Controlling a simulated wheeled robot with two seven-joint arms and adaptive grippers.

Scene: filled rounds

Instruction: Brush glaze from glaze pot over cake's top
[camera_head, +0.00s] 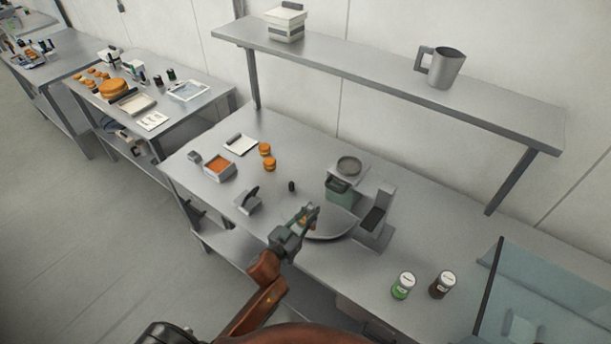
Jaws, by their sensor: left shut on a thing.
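My left gripper (309,212) is over the left part of a round grey plate (333,230) on the middle table. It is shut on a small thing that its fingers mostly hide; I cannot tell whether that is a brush. A bit of orange shows beside the fingers. Two small orange-brown round cakes, one farther back (265,149) and one nearer (270,164), stand left of the plate. A grey square container with orange contents (219,168) stands left of them; I cannot tell whether it is the glaze pot. My right gripper is not in view.
A grey machine (379,212) and a dark green container (341,192) stand behind the plate. Two lidded jars, green (403,285) and dark (442,284), stand at right. A raised shelf (370,75) holds a metal jug (446,69). A glass-sided case (545,300) is front right.

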